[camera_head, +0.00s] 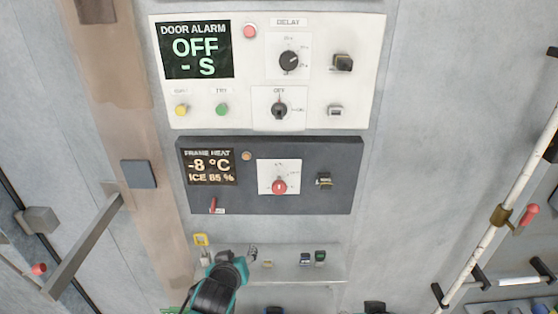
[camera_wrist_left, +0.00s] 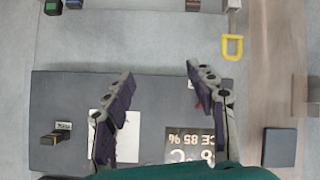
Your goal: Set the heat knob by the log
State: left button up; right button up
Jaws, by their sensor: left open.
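The heat knob (camera_head: 279,187) is red and sits on a white dial plate on the dark frame heat panel (camera_head: 330,200). The panel's display (camera_head: 210,167) reads -8 °C and ICE 85 %. In the left wrist view the panel appears upside down, with the white dial plate (camera_wrist_left: 118,140) partly behind a finger, and the knob is hidden. My left gripper (camera_wrist_left: 160,78) is open, its two fingers apart with nothing between them. In the head view its teal and black wrist (camera_head: 225,272) is below the panel. I cannot make out a log. My right gripper is not in view.
The white door alarm panel (camera_head: 350,100), with knobs and buttons, is above the heat panel. A small red lever (camera_head: 213,204) is at the heat panel's lower left. A shelf (camera_head: 335,262) with small items and a yellow loop (camera_head: 201,240) is below. A pale vertical bar (camera_head: 520,185) stands right.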

pick_arm(q)
jog(key=t+h+p, duration=0.2)
jog(key=p, duration=1)
send_near(278, 188)
notch_tip(278, 188, down, 2)
jog(key=w, duration=0.2)
jog(key=shift+n, duration=0.4)
jog(key=shift+d+r+p+x, duration=0.1)
jog(key=shift+r+p+x, duration=0.05)
jog(key=shift+x, duration=1.25)
jog(key=shift+d+r+p+x, duration=0.1)
jog(key=shift+r+p+x, duration=0.1)
jog(key=shift+x, duration=1.2)
jog(key=shift+d+r+p+x, duration=0.1)
jog(key=shift+r+x, duration=0.05)
jog(key=shift+x, duration=1.2)
jog(key=shift+w, duration=0.25)
jog(key=c, duration=1.2)
